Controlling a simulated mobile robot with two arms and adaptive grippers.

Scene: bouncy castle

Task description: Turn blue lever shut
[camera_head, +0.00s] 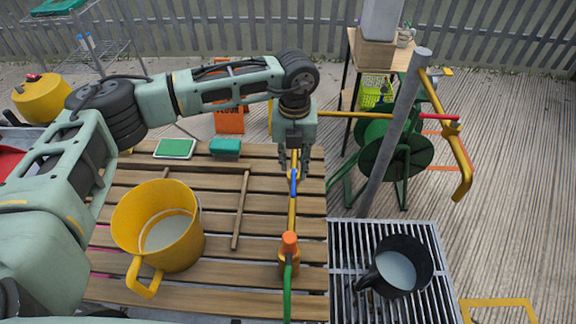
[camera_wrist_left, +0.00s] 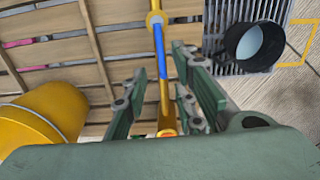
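The blue lever (camera_head: 294,183) lies in line with the yellow pipe (camera_head: 292,216), which runs over the slatted wooden table. It also shows in the left wrist view (camera_wrist_left: 159,48), running lengthwise along the pipe. My left gripper (camera_head: 294,167) points down over the far part of the lever. In the left wrist view its fingers (camera_wrist_left: 166,76) are apart, one side left and the other side right of the pipe and lever. Whether any finger touches the lever, I cannot tell. My right gripper is in neither view.
A yellow mug (camera_head: 128,222) stands left on the table. An orange hose fitting (camera_head: 289,256) with a green hose is at the near pipe end. A black mug (camera_head: 405,266) sits on the metal grate (camera_head: 349,302) at right. A grey post (camera_head: 394,135) and green reel (camera_head: 405,150) stand behind.

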